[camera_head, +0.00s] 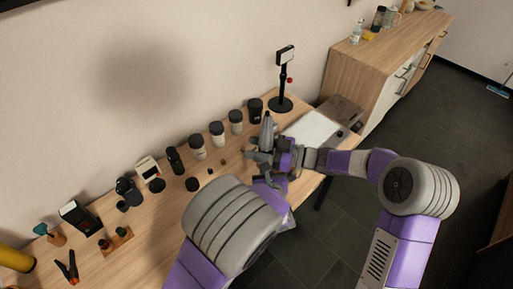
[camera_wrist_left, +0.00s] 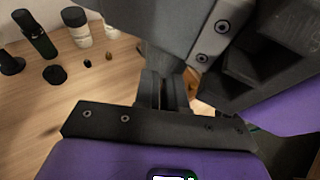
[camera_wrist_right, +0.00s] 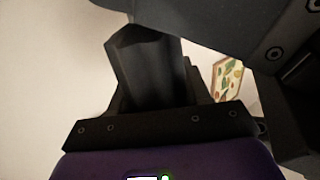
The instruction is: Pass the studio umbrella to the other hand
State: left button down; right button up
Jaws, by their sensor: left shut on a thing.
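The studio umbrella (camera_head: 267,126), a folded dark grey shape, stands roughly upright above the table, where my two grippers meet. My left gripper (camera_head: 264,162) is shut on it low down; in the left wrist view its fingers (camera_wrist_left: 166,92) are close together. My right gripper (camera_head: 279,158) comes in from the right at the same place. In the right wrist view the dark faceted umbrella (camera_wrist_right: 150,72) fills the space in front of the right gripper and hides much of its fingers. I cannot tell whether they grip it.
The wooden table (camera_head: 150,215) carries a row of lenses and jars (camera_head: 217,133) along the wall. A black stand with a light panel (camera_head: 284,80) and a white sheet (camera_head: 312,130) are at its right end. A cabinet (camera_head: 360,65) stands beyond.

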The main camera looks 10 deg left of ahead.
pick_arm(q)
jog(key=c, duration=1.1)
grip_release()
jog(key=shift+a, duration=0.1)
jog(key=shift+c, duration=0.2)
jog(key=v, duration=1.2)
jog(key=shift+f, duration=0.1)
